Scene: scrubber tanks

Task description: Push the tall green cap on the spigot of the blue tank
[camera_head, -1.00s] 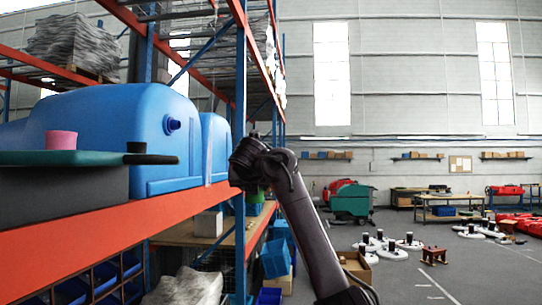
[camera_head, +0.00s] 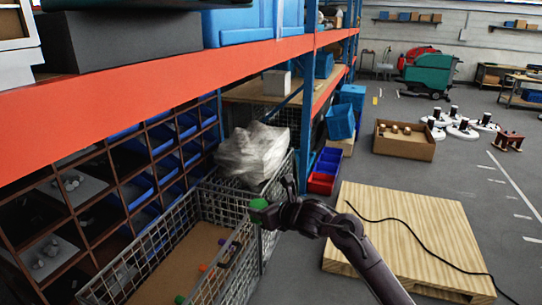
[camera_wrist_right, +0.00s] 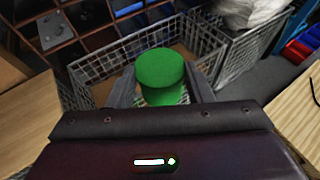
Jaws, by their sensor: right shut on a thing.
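My right gripper (camera_head: 264,209) is shut on the tall green cap (camera_head: 258,204), in front of the shelf and below its orange beam. In the right wrist view the cap (camera_wrist_right: 161,68) is a plain green cylinder standing up between the two fingers (camera_wrist_right: 160,92). The lower part of the blue tank (camera_head: 243,26) shows at the top of the head view, on the shelf above the gripper. The tank's spigot is out of the picture. My left gripper is not in view.
The orange shelf beam (camera_head: 170,80) runs above the gripper. A wire basket (camera_head: 180,262) with small coloured pieces stands below it. A wooden platform (camera_head: 408,235) with a black cable lies to the right. Open floor lies beyond, with a cardboard box (camera_head: 404,146).

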